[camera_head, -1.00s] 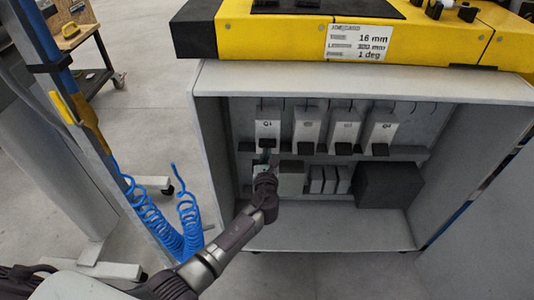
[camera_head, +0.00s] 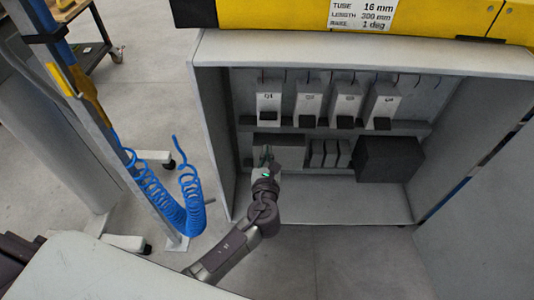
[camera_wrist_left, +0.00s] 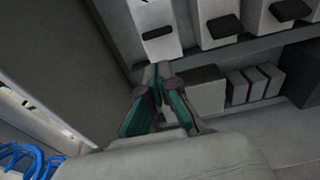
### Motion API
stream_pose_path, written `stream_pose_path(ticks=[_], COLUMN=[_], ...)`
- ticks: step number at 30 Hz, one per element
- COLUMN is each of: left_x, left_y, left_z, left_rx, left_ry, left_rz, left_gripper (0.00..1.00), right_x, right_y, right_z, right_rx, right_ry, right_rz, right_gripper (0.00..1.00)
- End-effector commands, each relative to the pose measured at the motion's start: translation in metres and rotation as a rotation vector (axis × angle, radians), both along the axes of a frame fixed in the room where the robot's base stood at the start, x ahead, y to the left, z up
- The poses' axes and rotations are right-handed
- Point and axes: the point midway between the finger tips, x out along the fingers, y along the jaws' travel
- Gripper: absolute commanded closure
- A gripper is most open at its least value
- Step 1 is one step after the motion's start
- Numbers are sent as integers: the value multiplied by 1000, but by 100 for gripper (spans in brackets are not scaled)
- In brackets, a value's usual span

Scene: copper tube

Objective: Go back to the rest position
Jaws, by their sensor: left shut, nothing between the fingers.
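My left gripper (camera_head: 265,158) is in front of the open grey cabinet (camera_head: 220,50), before its lower shelf area. In the left wrist view its two teal-lined fingers (camera_wrist_left: 158,72) meet at the tips, shut with nothing between them. Several upright light boxes with dark tabs, such as the leftmost one (camera_head: 268,103), stand on the upper shelf. My right gripper is not in view.
Small grey blocks (camera_head: 325,153) and a large dark box (camera_head: 388,160) sit in the lower compartment. A yellow machine (camera_head: 290,12) is on top of the cabinet. A coiled blue hose (camera_head: 185,205) hangs at the left. The cabinet's front floor is clear.

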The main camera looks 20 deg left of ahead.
Motion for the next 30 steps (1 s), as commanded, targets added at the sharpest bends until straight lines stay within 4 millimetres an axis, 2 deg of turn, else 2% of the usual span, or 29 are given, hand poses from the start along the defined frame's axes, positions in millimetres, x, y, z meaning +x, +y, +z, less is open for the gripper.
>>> stream_pose_path(ticks=[17, 20, 23, 26, 27, 30], left_x=[-3, -5, -12, -31, -43, -82], left_y=[-1, 0, 3, 9, 11, 19], left_z=[0, -9, -44, -104, -132, -199], left_rx=[0, -29, -139, -344, -446, -712], left_ry=[0, 17, 78, 179, 224, 329], left_rz=[0, 1, 8, 48, 80, 198], left_gripper=[100, 100, 100, 100, 100, 100], right_x=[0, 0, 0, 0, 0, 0], right_y=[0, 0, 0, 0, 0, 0], right_z=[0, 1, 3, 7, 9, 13], right_rx=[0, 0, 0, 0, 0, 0], right_ry=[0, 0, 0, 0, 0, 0], right_rz=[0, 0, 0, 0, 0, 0], right_gripper=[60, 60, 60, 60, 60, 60])
